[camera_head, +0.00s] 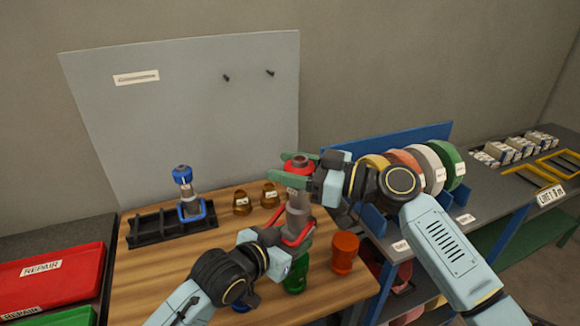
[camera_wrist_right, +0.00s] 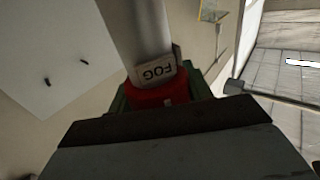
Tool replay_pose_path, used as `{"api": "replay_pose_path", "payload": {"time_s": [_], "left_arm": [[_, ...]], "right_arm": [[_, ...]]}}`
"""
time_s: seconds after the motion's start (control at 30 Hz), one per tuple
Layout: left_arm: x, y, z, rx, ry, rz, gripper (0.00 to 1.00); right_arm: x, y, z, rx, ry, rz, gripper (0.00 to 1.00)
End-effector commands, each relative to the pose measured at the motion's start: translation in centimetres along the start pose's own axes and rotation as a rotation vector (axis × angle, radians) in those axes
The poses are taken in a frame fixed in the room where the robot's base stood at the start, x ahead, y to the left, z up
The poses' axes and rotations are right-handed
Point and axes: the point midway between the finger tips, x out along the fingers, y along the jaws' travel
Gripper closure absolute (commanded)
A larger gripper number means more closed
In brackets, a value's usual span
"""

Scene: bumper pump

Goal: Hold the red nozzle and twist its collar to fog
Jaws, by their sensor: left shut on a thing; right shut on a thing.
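In the right wrist view the red collar (camera_wrist_right: 150,96) sits between the fingers, beside a tag reading FOG (camera_wrist_right: 157,72) on the grey barrel. My left gripper (camera_head: 287,238) is shut on the lower part of the nozzle; its fingertips are partly hidden. Whether the collar lines up with FOG is unclear.
A blue nozzle (camera_head: 183,180) stands at a black rack (camera_head: 150,230) on the left. Two amber fittings (camera_head: 242,203), a green fitting (camera_head: 297,277) and an orange one (camera_head: 345,252) are close around the held nozzle. Colored hose reels (camera_head: 430,165) stand right, near my right arm.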

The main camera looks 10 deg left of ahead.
Motion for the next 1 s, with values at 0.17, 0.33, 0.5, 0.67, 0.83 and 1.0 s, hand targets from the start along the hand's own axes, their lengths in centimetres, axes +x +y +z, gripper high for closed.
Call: {"api": "replay_pose_path", "payload": {"time_s": [0.17,0.33,0.5,0.67,0.83,1.0], "left_arm": [[-0.1,0.1,-0.3,-0.002,0.009,0.002,0.92],[-0.1,0.0,-0.3,-0.002,0.008,0.001,0.92],[0.0,0.0,-0.3,-0.002,0.007,0.001,0.92],[0.0,0.0,-0.3,-0.002,0.007,0.001,0.92],[0.0,0.0,-0.3,-0.001,0.007,0.0,0.92],[0.0,0.0,-0.3,-0.001,0.007,0.0,0.92]], "right_arm": [[-0.1,0.1,0.0,-0.002,-0.001,0.003,0.29],[0.0,0.1,0.0,-0.002,-0.001,0.002,0.28],[-0.3,0.0,0.0,-0.001,-0.001,0.002,0.28],[-2.1,0.1,0.1,-0.001,-0.001,0.003,0.28],[-5.5,0.1,0.1,0.0,-0.003,0.004,0.28],[-8.8,0.1,0.1,-0.001,-0.002,0.004,0.28]]}}
